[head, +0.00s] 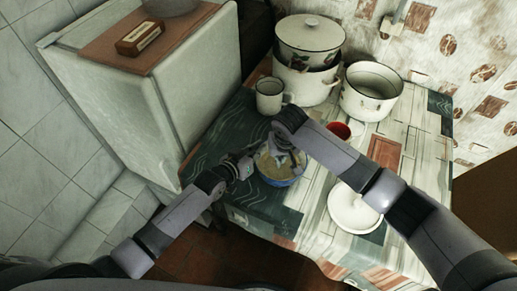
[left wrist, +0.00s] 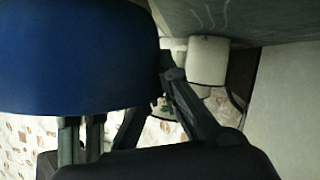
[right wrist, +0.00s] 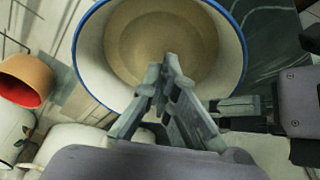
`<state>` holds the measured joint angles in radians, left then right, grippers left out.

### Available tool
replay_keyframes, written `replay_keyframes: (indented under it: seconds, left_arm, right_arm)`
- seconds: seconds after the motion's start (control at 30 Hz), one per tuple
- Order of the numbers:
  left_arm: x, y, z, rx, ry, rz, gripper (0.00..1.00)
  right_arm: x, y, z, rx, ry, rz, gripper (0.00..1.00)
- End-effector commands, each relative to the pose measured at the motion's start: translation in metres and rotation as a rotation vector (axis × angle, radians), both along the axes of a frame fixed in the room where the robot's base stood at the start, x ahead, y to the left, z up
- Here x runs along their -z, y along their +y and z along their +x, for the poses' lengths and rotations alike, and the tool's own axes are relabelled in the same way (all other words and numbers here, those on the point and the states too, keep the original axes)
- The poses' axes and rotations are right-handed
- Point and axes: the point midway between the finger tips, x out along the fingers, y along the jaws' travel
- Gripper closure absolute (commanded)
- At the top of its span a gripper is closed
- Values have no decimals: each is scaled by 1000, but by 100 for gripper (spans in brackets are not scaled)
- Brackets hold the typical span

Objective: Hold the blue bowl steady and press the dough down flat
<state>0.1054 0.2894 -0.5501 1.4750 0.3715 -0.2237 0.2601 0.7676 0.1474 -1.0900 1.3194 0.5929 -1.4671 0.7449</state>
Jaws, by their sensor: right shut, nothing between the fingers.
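The blue bowl (head: 279,183), cream inside with a blue rim, stands on the table near its front left edge. Pale dough (right wrist: 150,35) lies in its bottom as a round, fairly smooth layer. My left gripper (head: 246,165) is at the bowl's left rim and appears closed on the wall; the bowl's blue outside (left wrist: 80,55) hides part of its fingers in the left wrist view. My right gripper (right wrist: 165,68) is shut and empty, pointing down into the bowl over the dough. I cannot tell whether its tips touch the dough.
A white mug (head: 270,96), a lidded pot (head: 308,75) and an open pot (head: 371,92) stand behind the bowl. A red cup (head: 339,130) is to its right, and a white lid (head: 354,210) lies at front right. A fridge (head: 150,90) stands left of the table.

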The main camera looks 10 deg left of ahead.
Motion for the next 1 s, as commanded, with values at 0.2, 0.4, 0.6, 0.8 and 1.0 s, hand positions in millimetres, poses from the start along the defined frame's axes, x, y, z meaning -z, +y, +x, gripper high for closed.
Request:
replay_keyframes:
  seconds: [0.2, 0.4, 0.6, 0.8, 1.0]
  left_arm:
    - [0, 1, 1, -1, -1, 0, 100]
    - [0, 0, 0, -1, -1, 0, 100]
    - [0, 0, 0, -1, -1, 0, 100]
    - [0, 0, 0, -1, -1, 0, 100]
    - [0, 0, 0, 0, -1, 0, 100]
  right_arm:
    - [-18, 0, 0, 1, -1, 0, 100]
    - [-35, 0, 1, 1, -2, 2, 100]
    - [-51, 0, 1, 1, -1, 1, 100]
    - [-65, 0, 0, 1, -1, 1, 100]
    - [-68, 0, 0, 1, -1, 1, 100]
